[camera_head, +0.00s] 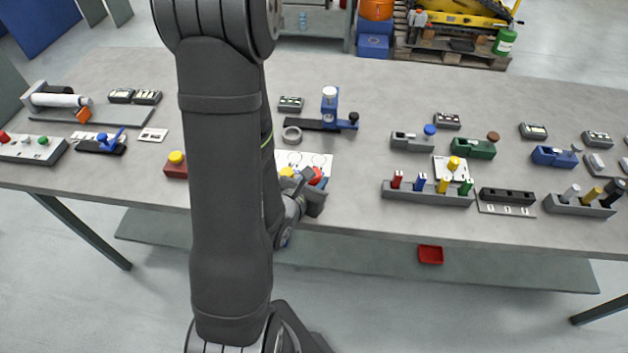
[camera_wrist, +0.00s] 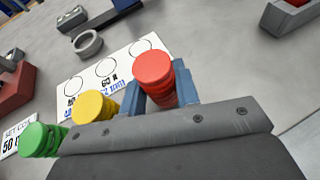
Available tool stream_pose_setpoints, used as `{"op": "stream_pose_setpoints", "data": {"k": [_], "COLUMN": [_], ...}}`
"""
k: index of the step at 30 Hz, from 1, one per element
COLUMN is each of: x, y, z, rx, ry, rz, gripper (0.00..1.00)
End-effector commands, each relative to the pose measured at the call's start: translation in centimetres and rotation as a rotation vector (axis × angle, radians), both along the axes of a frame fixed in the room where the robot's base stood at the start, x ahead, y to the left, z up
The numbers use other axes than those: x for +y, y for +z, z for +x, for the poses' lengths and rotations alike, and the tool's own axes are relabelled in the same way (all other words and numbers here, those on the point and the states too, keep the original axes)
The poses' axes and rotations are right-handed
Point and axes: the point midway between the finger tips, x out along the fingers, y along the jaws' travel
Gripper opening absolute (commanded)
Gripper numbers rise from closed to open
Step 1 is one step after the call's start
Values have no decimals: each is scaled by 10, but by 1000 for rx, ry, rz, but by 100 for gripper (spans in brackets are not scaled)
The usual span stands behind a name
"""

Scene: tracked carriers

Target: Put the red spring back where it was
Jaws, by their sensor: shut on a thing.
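The red spring (camera_wrist: 154,70) is a stack of red coils, upright between the blue fingertips of my gripper (camera_wrist: 157,94), which is shut on it. In the head view the red spring (camera_head: 317,175) shows beside my gripper (camera_head: 318,186), partly hidden by it. A white card (camera_wrist: 122,66) with printed circles and lettering lies just beyond the spring; it also shows in the head view (camera_head: 318,159). A yellow spring (camera_wrist: 95,107) and a green spring (camera_wrist: 42,139) stand to the left in the wrist view. I cannot tell whether the red spring's lower end touches anything.
A grey ring (camera_wrist: 88,43) lies beyond the card. A blue clamp-like fixture (camera_head: 329,112) stands behind it. A red block with a yellow knob (camera_head: 175,166) is to the left of my arm. A holder with coloured pegs (camera_head: 428,197) is to the right, with bare table between.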

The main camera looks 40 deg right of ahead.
Motion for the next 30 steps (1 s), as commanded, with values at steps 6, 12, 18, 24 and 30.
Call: {"op": "stream_pose_setpoints", "data": {"k": [6, 12, 18, 24, 30], "x": [0, 0, 0, 0, 0], "y": [-3, -4, -6, -6, -2], "z": [0, 0, 0, 0, 0], "rx": [-1, -1, 0, 0, -2], "ry": [1, 1, 1, 0, 1], "rz": [-2, -1, 0, 0, -2], "gripper": [2, 2, 50, 50, 50]}}
